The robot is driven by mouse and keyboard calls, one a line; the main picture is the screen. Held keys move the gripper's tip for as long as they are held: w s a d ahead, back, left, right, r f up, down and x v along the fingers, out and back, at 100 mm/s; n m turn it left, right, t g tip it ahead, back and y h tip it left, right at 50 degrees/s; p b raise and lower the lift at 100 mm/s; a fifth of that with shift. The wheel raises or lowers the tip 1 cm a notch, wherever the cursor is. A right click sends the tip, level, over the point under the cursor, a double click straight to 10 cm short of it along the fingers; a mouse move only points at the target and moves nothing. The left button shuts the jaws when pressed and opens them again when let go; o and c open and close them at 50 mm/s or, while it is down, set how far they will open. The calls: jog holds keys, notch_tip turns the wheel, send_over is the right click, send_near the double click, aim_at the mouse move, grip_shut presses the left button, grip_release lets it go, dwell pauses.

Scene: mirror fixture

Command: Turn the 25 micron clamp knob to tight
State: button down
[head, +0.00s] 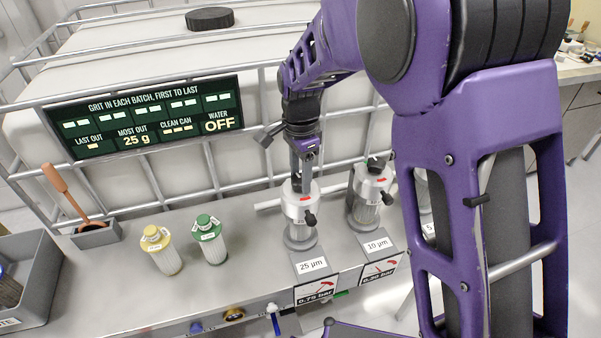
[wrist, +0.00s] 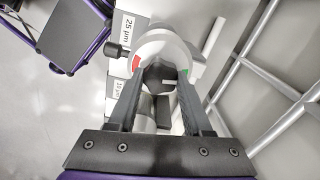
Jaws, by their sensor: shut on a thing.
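The 25 micron housing (head: 300,207) stands upright on the bench behind its "25 µm" label (head: 311,266). A red mark shows on its pale cap. My gripper (head: 303,183) reaches down onto the top of this housing. In the wrist view, the dark clamp knob (wrist: 160,77) lies between the two fingers of my gripper (wrist: 160,80), which are shut on it. The cap (wrist: 150,47) carries a red mark on the left and a green mark on the right. A pale line on the knob points to the right, toward the green side.
The 10 micron housing (head: 370,193) stands close on the right. A yellow-capped cartridge (head: 163,255) and a green-capped cartridge (head: 210,243) stand on the left. Cage bars (head: 240,158) run behind. A board (head: 144,116) reads water OFF.

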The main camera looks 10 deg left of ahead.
aim_at(300, 179)
jog(key=shift+m, duration=1.1)
jog(key=shift+c, duration=1.6)
grip_release()
notch_tip(300, 179, up, 18)
jog(key=shift+f, duration=0.25)
